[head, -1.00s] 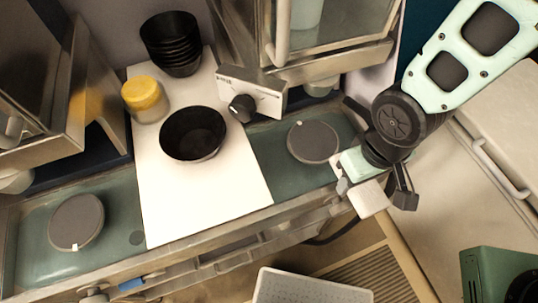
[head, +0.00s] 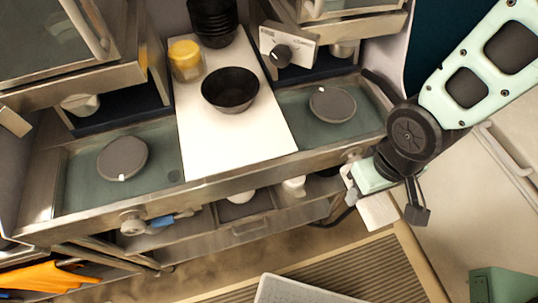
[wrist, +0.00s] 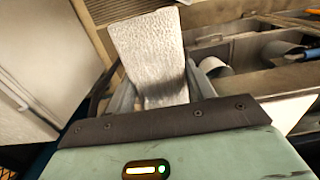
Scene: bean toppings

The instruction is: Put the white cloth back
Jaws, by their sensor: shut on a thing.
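The white cloth (head: 378,211) is held at the end of my arm, to the right of the counter's front edge in the head view. In the wrist view the cloth (wrist: 150,50) is a textured white rectangle standing out between the two fingers. My gripper (head: 360,188) is shut on it; the fingers also show in the wrist view (wrist: 160,100). The cloth's gripped end is hidden between the fingers.
A white board (head: 225,145) on the counter carries a black bowl (head: 230,90) and a yellow-lidded jar (head: 187,62). Below is an open compartment drawer (head: 250,222). An orange cloth (head: 45,278) lies lower left. A light tray (head: 305,291) is at the bottom.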

